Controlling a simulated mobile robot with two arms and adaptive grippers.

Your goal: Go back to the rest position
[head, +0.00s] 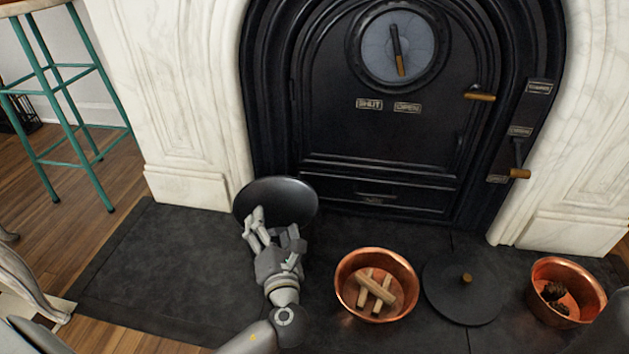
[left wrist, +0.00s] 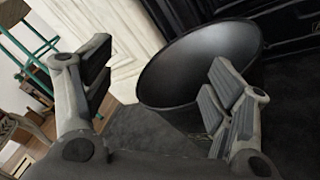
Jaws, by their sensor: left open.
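My left gripper (head: 272,228) is open and empty in the head view. It is over the near side of a black round bucket (head: 285,190) that stands on the dark hearth in front of the fireplace. In the left wrist view my left gripper's fingers (left wrist: 155,95) are spread wide apart. The black bucket (left wrist: 195,65) shows there between and behind the fingers, and its visible inside looks empty. My right gripper does not show; a grey shape at the lower right edge of the head view may be part of my right arm.
A copper bowl (head: 410,276) with several wood sticks (head: 374,290) stands right of my gripper. A dark round lid (head: 462,304) and a copper bowl (head: 580,272) with pine cones lie further right. The black fireplace door (head: 390,130) is shut. A teal stool (head: 58,95) stands at left.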

